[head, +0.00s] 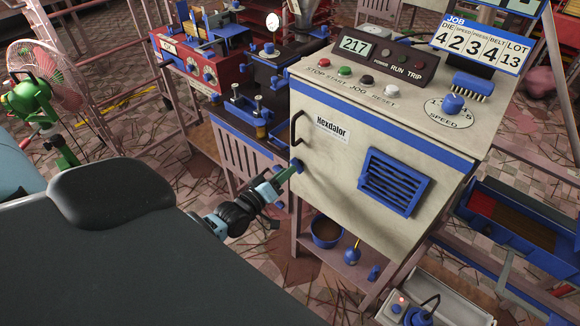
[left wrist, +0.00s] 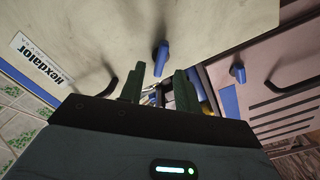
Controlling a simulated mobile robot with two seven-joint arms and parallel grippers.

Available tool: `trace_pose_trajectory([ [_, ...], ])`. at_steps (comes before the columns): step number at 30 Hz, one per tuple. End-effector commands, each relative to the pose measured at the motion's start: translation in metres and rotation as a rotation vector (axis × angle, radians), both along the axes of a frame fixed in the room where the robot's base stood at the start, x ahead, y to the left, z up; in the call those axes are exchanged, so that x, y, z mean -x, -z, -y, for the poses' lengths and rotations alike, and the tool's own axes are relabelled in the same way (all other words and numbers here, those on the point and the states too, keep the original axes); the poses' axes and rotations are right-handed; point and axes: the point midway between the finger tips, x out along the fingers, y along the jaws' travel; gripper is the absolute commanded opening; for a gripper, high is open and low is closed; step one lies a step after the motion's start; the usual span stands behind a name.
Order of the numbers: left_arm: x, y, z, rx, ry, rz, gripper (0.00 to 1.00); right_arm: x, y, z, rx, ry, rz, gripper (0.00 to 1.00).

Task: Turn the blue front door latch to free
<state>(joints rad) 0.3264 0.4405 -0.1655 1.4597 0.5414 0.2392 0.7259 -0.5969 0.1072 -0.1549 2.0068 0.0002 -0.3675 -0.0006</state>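The blue front door latch (left wrist: 161,58) stands out from the cream cabinet door (left wrist: 110,35) in the left wrist view. It is a short blue lever, lying just past and between the tips of my left gripper (left wrist: 158,80). The two dark green fingers are apart, with a gap on each side of the latch; I see no contact. In the head view my left gripper (head: 286,174) reaches to the door's left edge, below the black handle (head: 296,128). There it largely hides the latch. My right gripper is not in view.
The door carries a Hexdalor label (head: 332,131) and a blue vent grille (head: 394,183). A second blue latch (left wrist: 238,72) sits on a neighbouring pinkish panel. A lower shelf holds a blue bucket (head: 325,232). A blue press frame (head: 250,112) stands left of the cabinet.

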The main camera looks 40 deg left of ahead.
Motion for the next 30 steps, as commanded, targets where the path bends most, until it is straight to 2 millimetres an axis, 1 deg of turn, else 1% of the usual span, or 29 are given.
trace_pose_trajectory([
  [1, 0.009, 0.0, -0.001, 0.0, 0.0, -0.001, 0.33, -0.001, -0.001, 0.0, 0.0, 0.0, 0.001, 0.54],
  [3, 0.019, 0.0, -0.001, 0.0, 0.001, -0.002, 0.33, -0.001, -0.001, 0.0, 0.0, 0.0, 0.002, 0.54],
  [6, 0.031, 0.001, -0.002, 0.0, 0.0, -0.001, 0.33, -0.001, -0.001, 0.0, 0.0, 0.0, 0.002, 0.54],
  [10, 0.041, 0.0, -0.003, 0.0, 0.0, 0.0, 0.33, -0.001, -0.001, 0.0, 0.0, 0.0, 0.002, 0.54],
  [15, 0.045, 0.0, -0.004, 0.0, 0.0, 0.0, 0.33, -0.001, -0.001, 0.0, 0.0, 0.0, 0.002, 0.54],
  [30, 0.045, 0.0, -0.003, -0.001, 0.0, -0.001, 0.33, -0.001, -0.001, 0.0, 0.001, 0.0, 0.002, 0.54],
])
